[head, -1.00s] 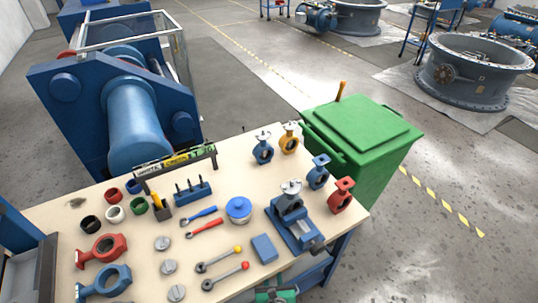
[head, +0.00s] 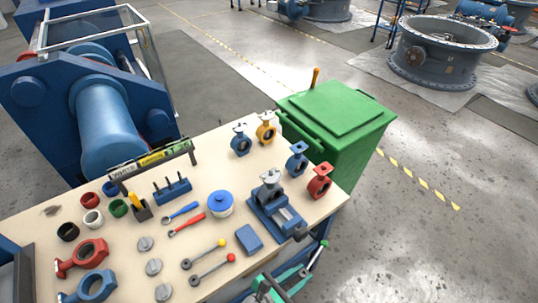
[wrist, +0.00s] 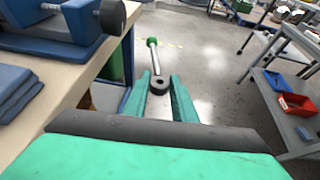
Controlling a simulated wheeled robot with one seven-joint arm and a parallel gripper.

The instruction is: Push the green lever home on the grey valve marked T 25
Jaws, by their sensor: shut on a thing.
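The green lever, a metal rod with a green grip (wrist: 152,41) and a dark ring-shaped hub (wrist: 159,86), is between the fingers of my gripper (wrist: 160,82). My gripper is shut on the hub end, and the grip points away from it. In the head view my gripper (head: 288,279) is at the bottom, off the bench's front right edge, with the lever's green end (head: 323,244) up and right. A grey valve (head: 270,188) stands upright in the blue vise (head: 283,219), apart from the lever. Its marking is too small to read.
The bench (head: 225,265) carries a blue block (head: 249,239), a blue-lidded tin (head: 220,203), tools and several coloured valves, including a red one (head: 320,181) right of the vise. A green bin (head: 338,117) stands behind.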

